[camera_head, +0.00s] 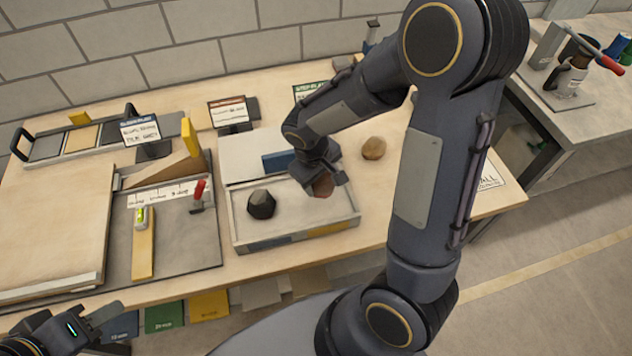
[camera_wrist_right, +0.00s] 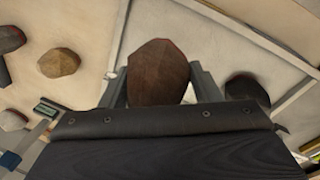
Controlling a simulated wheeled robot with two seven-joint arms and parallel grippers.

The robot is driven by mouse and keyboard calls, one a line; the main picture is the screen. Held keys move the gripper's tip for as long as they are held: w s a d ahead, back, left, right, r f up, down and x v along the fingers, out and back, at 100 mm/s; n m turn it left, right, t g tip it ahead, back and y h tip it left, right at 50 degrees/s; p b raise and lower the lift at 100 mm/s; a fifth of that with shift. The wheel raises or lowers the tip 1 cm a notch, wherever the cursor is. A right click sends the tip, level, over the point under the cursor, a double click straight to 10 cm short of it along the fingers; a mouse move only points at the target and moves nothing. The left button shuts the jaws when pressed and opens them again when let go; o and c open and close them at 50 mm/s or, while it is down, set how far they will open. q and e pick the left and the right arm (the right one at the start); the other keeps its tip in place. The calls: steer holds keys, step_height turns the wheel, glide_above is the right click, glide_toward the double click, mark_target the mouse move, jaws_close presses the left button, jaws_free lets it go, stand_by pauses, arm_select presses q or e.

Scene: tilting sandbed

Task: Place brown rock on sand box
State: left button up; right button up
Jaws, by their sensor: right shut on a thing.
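The brown rock (camera_head: 323,185) is between the fingers of my right gripper (camera_head: 325,182), above the right part of the sand box (camera_head: 290,238). In the right wrist view the brown rock (camera_wrist_right: 158,72) sits between both fingers, and my right gripper (camera_wrist_right: 160,90) is shut on it. Whether the rock touches the sand is not clear. A black rock (camera_head: 261,204) lies in the left part of the sand box, and it also shows in the right wrist view (camera_wrist_right: 246,88). My left gripper (camera_head: 98,318) is at the lower left, away from the table items; its fingers are not clear.
A tan rock (camera_head: 374,148) lies on the table right of the sand box. A blue block (camera_head: 280,161) is behind the box. A board with a level (camera_head: 141,217) and a red-handled clamp (camera_head: 199,194) stands to the left.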

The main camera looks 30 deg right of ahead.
mark_target(316, 186)
steer(key=shift+w+d+f, duration=0.1)
steer(key=shift+w+f, duration=0.8)
steer(key=shift+f, duration=0.15)
steer(key=shift+w+f, duration=0.15)
steer(key=shift+f, duration=1.55)
steer(key=shift+f, duration=0.2)
steer(key=o, duration=1.3)
